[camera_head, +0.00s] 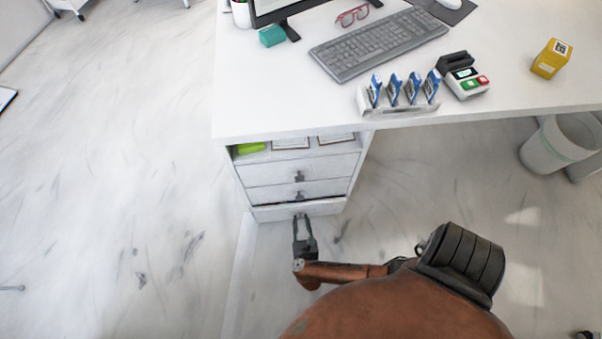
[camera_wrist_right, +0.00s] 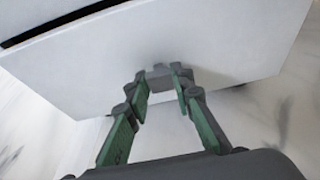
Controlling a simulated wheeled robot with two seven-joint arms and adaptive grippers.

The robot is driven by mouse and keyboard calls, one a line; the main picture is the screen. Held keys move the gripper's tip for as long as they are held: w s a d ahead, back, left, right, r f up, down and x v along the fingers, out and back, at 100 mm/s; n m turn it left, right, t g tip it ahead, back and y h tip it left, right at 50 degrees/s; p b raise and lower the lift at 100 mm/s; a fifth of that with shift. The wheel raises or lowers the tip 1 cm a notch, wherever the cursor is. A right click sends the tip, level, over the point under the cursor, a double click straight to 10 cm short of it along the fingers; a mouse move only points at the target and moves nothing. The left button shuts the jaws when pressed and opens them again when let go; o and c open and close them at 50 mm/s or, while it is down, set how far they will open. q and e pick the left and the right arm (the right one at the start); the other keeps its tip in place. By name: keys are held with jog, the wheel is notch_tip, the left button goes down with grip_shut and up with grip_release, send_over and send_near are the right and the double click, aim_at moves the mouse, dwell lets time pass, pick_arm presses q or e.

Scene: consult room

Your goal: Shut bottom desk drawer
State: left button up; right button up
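The white desk drawer unit (camera_head: 240,185) stands under the left end of the desk. Its bottom drawer (camera_head: 270,213) is slightly open, with a dark gap along its top edge. In the right wrist view, the bottom drawer's white front (camera_wrist_right: 235,45) fills much of the picture. My right gripper (camera_head: 303,218) is at the middle of this front. Its green-padded fingers (camera_wrist_right: 160,75) are apart, with the small grey drawer handle (camera_wrist_right: 158,71) between or just beyond their tips; contact is unclear. My left gripper is not in view.
Two upper drawers (camera_head: 285,170) look shut, beneath an open shelf. The desk top (camera_head: 290,95) overhangs the unit and bears a keyboard (camera_head: 375,45), a card holder and a card terminal. A waste bin (camera_head: 545,150) stands at the right. The floor left of the unit is clear.

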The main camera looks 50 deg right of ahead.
aim_at(300, 216)
grip_shut()
dwell(0.3)
jog(key=shift+w+d+b, duration=0.3)
jog(key=shift+w+b, duration=0.05)
jog(key=shift+w, duration=0.5)
jog(key=shift+w+d, duration=0.3)
jog(key=shift+d, duration=0.15)
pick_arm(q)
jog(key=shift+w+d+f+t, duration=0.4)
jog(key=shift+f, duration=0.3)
pick_arm(e)
jog(key=shift+d+r, duration=0.1)
jog(key=shift+d, duration=0.05)
jog(key=shift+o, duration=1.5)
grip_release()
jog(key=shift+w+d, duration=0.1)
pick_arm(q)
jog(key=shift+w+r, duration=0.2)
pick_arm(e)
jog(key=shift+o, duration=1.4)
jog(key=shift+s, duration=0.2)
